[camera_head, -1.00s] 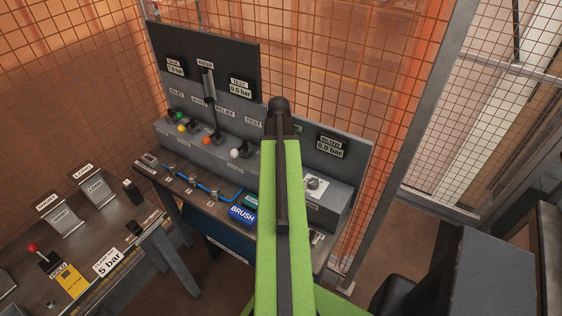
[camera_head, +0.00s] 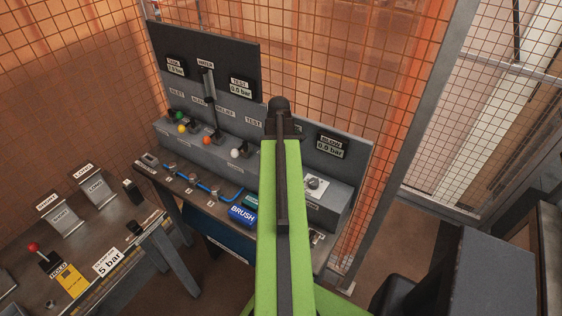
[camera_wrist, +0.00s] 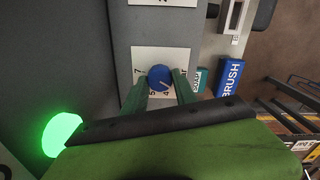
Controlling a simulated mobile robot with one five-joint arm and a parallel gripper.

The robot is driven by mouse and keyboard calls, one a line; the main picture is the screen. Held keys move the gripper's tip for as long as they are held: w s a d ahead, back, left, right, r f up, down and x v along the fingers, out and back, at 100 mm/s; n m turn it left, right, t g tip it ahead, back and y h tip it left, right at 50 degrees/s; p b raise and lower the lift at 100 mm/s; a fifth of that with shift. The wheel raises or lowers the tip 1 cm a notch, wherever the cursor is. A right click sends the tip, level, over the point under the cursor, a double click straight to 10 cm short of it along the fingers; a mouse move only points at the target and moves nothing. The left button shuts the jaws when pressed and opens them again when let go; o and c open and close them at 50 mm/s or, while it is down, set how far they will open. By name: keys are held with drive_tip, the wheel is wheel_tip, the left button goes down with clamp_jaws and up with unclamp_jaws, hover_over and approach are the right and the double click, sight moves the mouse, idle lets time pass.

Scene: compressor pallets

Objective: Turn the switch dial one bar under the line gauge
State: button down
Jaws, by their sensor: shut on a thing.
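In the wrist view a round blue dial (camera_wrist: 159,76) sits on a white plate (camera_wrist: 143,58) with numbers around it; a 7, a 5 and a 4 show. A pale pointer mark crosses the dial. My gripper (camera_wrist: 162,82) is shut on the dial, one green finger on each side. In the head view my green arm hides the gripper and this dial. A gauge (camera_head: 176,68) at the upper left of the panel reads about 7 bar, its small title unclear. Gauges titled TEST (camera_head: 240,88) and BLOW (camera_head: 330,147) read 0.0 bar. No gauge legibly titled LINE shows.
A lit green lamp (camera_wrist: 62,134) is close to my gripper's left. A blue BRUSH box (camera_wrist: 230,78) and a teal SOAP box (camera_wrist: 199,80) lie to the right. Another knob (camera_head: 316,183) sits right of my arm. A card reading 5 bar (camera_head: 108,262) lies on the left bench.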

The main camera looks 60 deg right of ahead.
drive_tip(key=shift+s+a, duration=0.1)
idle(0.3)
drive_tip(key=c, duration=1)
unclamp_jaws()
wheel_tip(320, 180, up, 17)
drive_tip(key=p, duration=1.7)
drive_tip(key=shift+r, duration=0.2)
